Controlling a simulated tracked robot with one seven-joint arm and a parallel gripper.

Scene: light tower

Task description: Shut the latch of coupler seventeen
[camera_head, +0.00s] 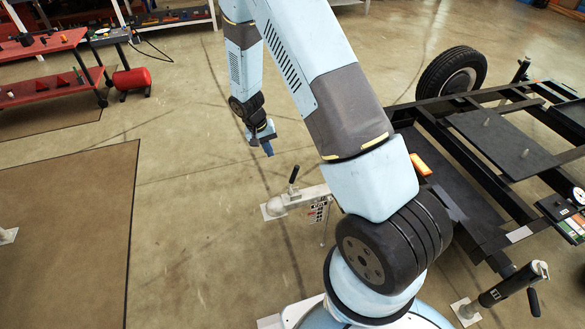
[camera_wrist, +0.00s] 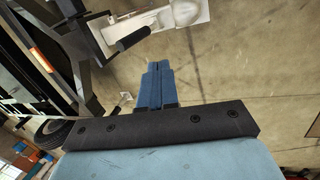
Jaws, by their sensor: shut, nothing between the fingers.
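A pale metal coupler (camera_head: 285,205) with a rounded nose sits at the end of a light drawbar in the middle of the head view. Its latch lever, with a black handle (camera_head: 293,174), stands up from the coupler, tilted slightly. A dark label lies beside it, too small to read. In the wrist view the coupler (camera_wrist: 186,14) is at the top and the black handle (camera_wrist: 133,38) points down and left. My gripper (camera_head: 268,149) is shut and empty, above and left of the coupler in the head view. Its blue fingers (camera_wrist: 158,66) are together, apart from the handle.
A black trailer frame (camera_head: 450,145) with a wheel (camera_head: 452,72) fills the right side. A jack with a black handle (camera_head: 512,284) stands at lower right. A red bench (camera_head: 45,65) and red cylinder (camera_head: 132,79) are at upper left.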

